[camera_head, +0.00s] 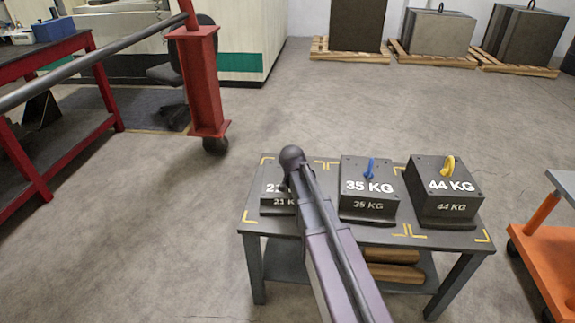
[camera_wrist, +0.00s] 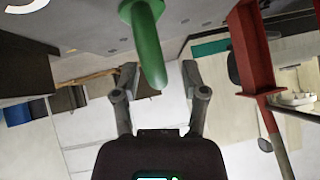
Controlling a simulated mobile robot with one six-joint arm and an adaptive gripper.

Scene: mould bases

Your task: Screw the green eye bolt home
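The green eye bolt (camera_wrist: 148,45) shows only in the wrist view, at the top centre, where the picture is upside down. It stands on a dark block face (camera_wrist: 85,22) with part of a white figure. My gripper (camera_wrist: 160,72) is open, with its two fingers apart and the bolt's ring between them in the picture. I see clear gaps on both sides and no contact. In the head view the 21 KG block (camera_head: 272,189) stands at the table's left, partly covered by my arm. The bolt and my gripper are hidden there. The bolt's thread and seating cannot be seen.
The 35 KG block (camera_head: 367,206) with a blue eye bolt (camera_head: 371,168) and the 44 KG block (camera_head: 444,208) with a yellow one (camera_head: 448,166) stand to the right on the grey table (camera_head: 390,236). An orange cart (camera_head: 550,255) is at far right. Open floor lies behind.

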